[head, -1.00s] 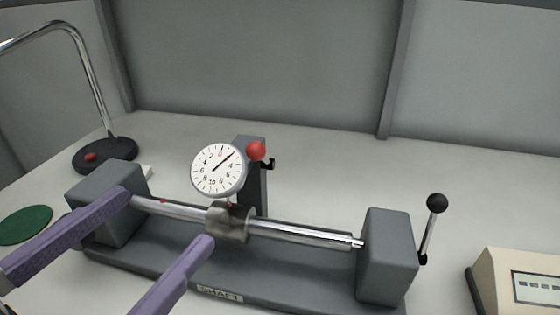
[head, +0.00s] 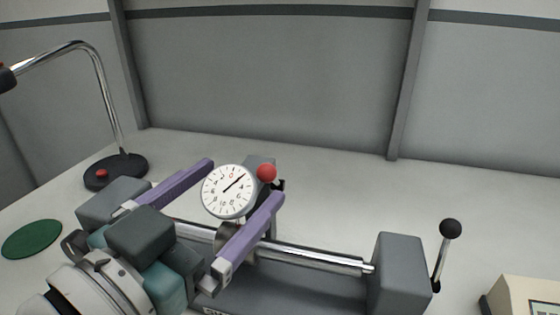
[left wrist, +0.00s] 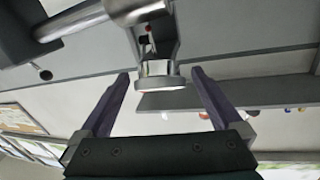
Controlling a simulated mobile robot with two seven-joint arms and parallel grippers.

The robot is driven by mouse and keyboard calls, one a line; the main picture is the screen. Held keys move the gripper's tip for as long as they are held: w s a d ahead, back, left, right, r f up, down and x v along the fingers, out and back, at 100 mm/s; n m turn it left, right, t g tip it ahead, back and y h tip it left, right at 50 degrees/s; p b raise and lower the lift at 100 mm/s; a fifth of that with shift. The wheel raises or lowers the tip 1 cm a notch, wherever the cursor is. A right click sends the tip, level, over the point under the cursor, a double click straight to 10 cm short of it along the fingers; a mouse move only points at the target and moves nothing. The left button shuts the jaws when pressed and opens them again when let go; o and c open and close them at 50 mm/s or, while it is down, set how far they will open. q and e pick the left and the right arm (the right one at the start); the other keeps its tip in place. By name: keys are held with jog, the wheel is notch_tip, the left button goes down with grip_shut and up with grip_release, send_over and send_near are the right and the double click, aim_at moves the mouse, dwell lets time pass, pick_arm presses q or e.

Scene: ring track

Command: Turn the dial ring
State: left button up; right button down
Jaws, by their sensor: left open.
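The dial gauge (head: 222,200) has a white face and a metal ring around it. It stands above the shaft on a grey post, its needle pointing to the upper right and its red zero near the top. My left gripper (head: 244,181) is open, with one purple finger on the left of the dial and the other on its right. In the left wrist view the dial ring (left wrist: 160,80) shows edge-on between the two fingers, with gaps on both sides. Its face is hidden there. My right gripper is not in view.
The steel shaft (head: 318,257) runs between grey end blocks. A red ball knob (head: 266,172) sits close beside the dial. A black-knobbed lever (head: 450,229) stands right, near a beige display box (head: 525,298). A lamp base (head: 115,172) and green disc (head: 32,239) lie left.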

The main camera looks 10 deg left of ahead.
pick_arm(q)
jog(key=c, duration=1.4)
jog(key=shift+r+m+g+h+p, duration=0.2)
jog(key=shift+m+g+h+p, duration=0.1)
jog(key=shift+m+h+p, duration=0.45)
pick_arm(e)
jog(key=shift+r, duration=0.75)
pick_arm(q)
jog(key=m+g+h+p, duration=0.1)
jog(key=m+h+p, duration=0.1)
jog(key=shift+m, duration=0.35)
jog(key=m+g+h+p, duration=0.1)
jog(key=m+h+p, duration=0.1)
jog(key=shift+m+g, duration=0.3)
jog(key=shift+g, duration=0.1)
jog(key=shift+m+g+h+p, duration=0.45)
jog(key=shift+m+g, duration=0.55)
jog(key=shift+m, duration=0.2)
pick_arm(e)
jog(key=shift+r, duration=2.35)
pick_arm(q)
jog(key=shift+f, duration=0.1)
